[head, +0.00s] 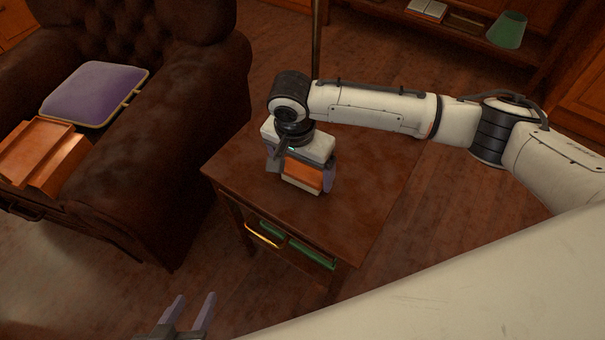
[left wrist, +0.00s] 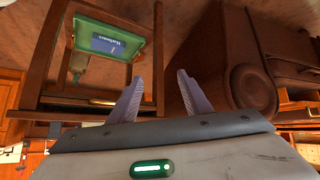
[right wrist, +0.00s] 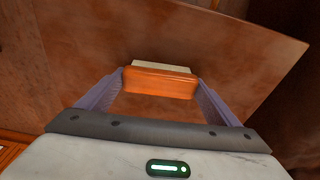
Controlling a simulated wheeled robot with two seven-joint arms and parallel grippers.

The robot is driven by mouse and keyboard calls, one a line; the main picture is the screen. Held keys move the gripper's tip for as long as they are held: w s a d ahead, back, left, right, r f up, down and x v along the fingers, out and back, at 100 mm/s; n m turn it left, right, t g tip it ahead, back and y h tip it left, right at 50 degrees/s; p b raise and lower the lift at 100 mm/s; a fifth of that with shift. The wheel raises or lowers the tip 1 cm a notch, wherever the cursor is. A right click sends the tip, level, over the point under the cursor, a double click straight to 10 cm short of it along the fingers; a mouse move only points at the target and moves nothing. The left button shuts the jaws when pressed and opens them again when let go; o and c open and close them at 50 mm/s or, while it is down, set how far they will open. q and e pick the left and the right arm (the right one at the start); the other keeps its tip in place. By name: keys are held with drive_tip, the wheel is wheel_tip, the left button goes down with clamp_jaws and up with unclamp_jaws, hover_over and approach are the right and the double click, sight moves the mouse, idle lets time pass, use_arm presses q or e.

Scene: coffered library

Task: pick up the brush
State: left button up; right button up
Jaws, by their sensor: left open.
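The brush (head: 304,173) has an orange wooden body and a pale cream part along one side. It is at the small wooden table's top (head: 365,200); I cannot tell whether it rests there or is just above. My right gripper (head: 301,172) points down over the table with one finger at each end of the brush. In the right wrist view the brush (right wrist: 160,83) spans the gap between the fingers (right wrist: 159,82), with no clear gap at either end. My left gripper (head: 190,310) is open and empty, low in front of the table; its fingers (left wrist: 158,77) show in the left wrist view.
A dark leather armchair (head: 185,130) stands left of the table, holding a purple cushion (head: 95,92) and an orange wooden stepped piece (head: 45,150). Green containers (head: 310,253) sit under the tabletop. A shelf with a green lampshade-like object (head: 507,30) is at the back right.

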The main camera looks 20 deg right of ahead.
sight(302, 170)
drive_tip(key=shift+c, duration=0.5)
wheel_tip(302, 170, up, 10)
drive_tip(key=p, duration=0.2)
drive_tip(key=shift+p, duration=0.4)
